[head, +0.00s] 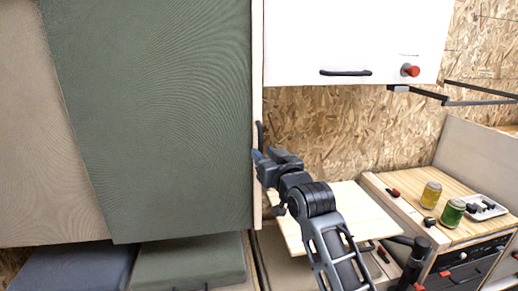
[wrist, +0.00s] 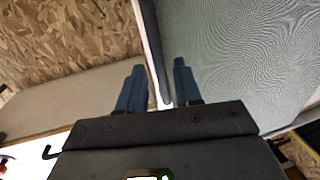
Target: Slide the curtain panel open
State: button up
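The curtain panel (head: 160,110) is a large flat green sheet, upright at the left of the head view. It fills the right of the wrist view (wrist: 240,60). A pale strip (head: 257,60) with a dark upright handle (head: 260,133) runs along its right edge. My gripper (head: 258,157) is at this edge, by the handle's lower part. In the wrist view my gripper (wrist: 159,66) has its two blue fingers apart, with the strip and the dark handle (wrist: 154,68) between them. A gap shows beside the handle, and I see no firm contact.
A white cabinet (head: 350,35) with a black handle and red knob hangs at the upper right. A wooden counter (head: 465,228) holds a yellow can (head: 431,195), a green can (head: 452,213) and a tray (head: 484,207). A pale board (head: 350,218) lies below my gripper. Cushions (head: 190,262) lie under the panel.

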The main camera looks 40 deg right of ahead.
aim_at(261, 151)
jog(key=shift+x, duration=1.7)
grip_shut()
